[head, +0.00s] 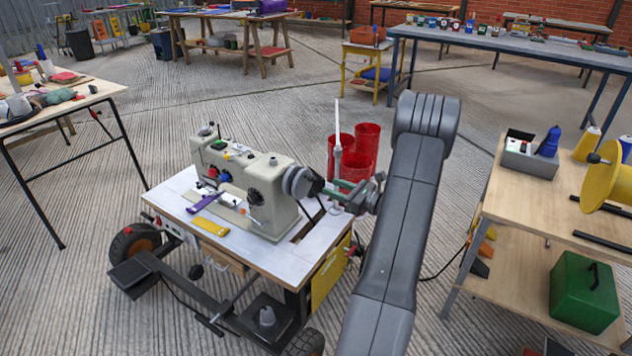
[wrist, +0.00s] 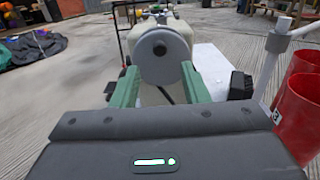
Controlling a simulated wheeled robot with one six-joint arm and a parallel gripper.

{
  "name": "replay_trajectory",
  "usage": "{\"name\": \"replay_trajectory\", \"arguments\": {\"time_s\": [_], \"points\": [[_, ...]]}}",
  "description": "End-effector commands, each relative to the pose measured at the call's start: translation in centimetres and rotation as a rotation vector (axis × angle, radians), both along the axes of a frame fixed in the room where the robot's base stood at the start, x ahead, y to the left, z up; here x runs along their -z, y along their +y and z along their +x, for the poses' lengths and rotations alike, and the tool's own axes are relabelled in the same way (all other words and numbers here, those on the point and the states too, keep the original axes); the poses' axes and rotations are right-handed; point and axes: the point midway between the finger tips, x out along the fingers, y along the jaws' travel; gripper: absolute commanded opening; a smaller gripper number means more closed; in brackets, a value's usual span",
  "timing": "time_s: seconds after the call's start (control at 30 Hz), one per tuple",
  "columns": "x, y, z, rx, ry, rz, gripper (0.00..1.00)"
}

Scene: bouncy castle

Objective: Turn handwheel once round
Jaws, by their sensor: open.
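A cream sewing machine (head: 250,185) stands on a white-topped wheeled cart (head: 190,190). Its grey round handwheel (head: 297,181) is on the right end. In the wrist view the handwheel (wrist: 162,62) is face-on, with a dark round hub in its upper middle. My gripper (wrist: 160,84) has two green fingers, one on each side of the wheel's lower part. The jaws are open; I cannot tell whether either finger touches the rim. In the head view my gripper (head: 328,190) points left at the wheel from the right, partly hidden by my arm.
Red buckets (head: 358,150) and a thin white post (head: 338,140) stand close behind my gripper. A purple item and a yellow strip (head: 211,226) lie on the cart. A wooden table (head: 520,190) with a green box (head: 584,292) below is at right.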

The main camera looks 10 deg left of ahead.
Motion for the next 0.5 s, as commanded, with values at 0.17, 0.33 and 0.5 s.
{"name": "replay_trajectory", "arguments": {"time_s": [0.17,0.33,0.5], "points": [[0.1,3.6,1.2,-0.003,0.0,0.001,0.41],[0.1,5.8,2.1,-0.002,-0.001,0.0,0.41],[0.0,6.8,2.5,0.0,0.0,-0.001,0.41]]}}
